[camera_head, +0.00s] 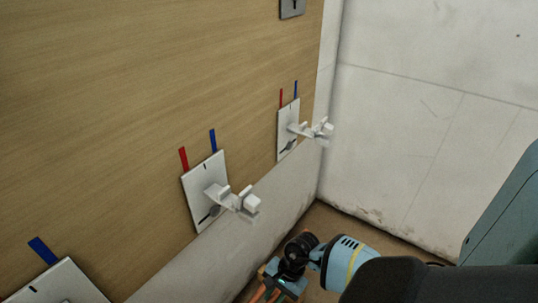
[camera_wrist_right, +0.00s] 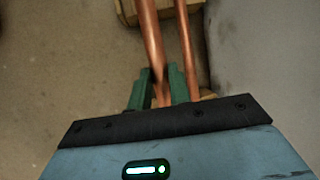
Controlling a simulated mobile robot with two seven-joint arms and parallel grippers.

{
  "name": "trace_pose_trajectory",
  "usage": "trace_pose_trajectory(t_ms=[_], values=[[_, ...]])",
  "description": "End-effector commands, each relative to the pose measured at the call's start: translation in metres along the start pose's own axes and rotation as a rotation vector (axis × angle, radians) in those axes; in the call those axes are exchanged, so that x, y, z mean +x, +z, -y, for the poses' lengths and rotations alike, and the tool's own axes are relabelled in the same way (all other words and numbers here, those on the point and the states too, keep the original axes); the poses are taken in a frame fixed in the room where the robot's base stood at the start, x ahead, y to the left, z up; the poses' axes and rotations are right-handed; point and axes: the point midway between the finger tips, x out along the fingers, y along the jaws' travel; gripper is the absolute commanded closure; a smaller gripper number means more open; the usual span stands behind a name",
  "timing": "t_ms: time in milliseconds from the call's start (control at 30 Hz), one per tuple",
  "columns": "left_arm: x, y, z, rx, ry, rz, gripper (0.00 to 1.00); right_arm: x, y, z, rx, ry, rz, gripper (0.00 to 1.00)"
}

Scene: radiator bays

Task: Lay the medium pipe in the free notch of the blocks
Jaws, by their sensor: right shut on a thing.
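My right gripper (camera_wrist_right: 160,78) is shut on a copper pipe (camera_wrist_right: 150,35), which runs between its green fingers toward the top of the wrist view. I cannot tell from its visible length whether it is the medium pipe. A second copper pipe (camera_wrist_right: 189,50) lies just right of the gripper, roughly alongside. Wooden blocks show under the pipes, one at the top (camera_wrist_right: 128,12) and one partly hidden by the gripper (camera_wrist_right: 207,95). Their notches are not clearly visible. In the head view my right gripper (camera_head: 272,281) is low, near the floor. My left gripper is out of view.
A wooden wall panel carries white plates (camera_head: 205,185) (camera_head: 289,128) with white brackets (camera_head: 236,199) (camera_head: 312,130) sticking out. Red and blue strips mark the wall above them. A pale wall (camera_head: 430,130) stands at the right. Some bare floor (camera_wrist_right: 60,60) lies left of the pipes.

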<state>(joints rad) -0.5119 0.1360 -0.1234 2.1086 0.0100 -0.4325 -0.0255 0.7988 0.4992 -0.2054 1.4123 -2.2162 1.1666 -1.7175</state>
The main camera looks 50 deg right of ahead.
Motion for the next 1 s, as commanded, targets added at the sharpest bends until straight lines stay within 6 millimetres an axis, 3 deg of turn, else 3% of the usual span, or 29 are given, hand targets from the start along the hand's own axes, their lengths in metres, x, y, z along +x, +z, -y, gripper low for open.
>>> trace_pose_trajectory(t_ms=[267, 1000], values=[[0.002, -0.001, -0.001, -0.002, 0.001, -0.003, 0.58, 0.005, -0.002, 0.000, 0.000, -0.001, 0.001, 1.00], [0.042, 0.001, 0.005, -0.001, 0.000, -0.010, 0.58, 0.060, -0.025, -0.010, -0.002, -0.001, 0.000, 1.00]])
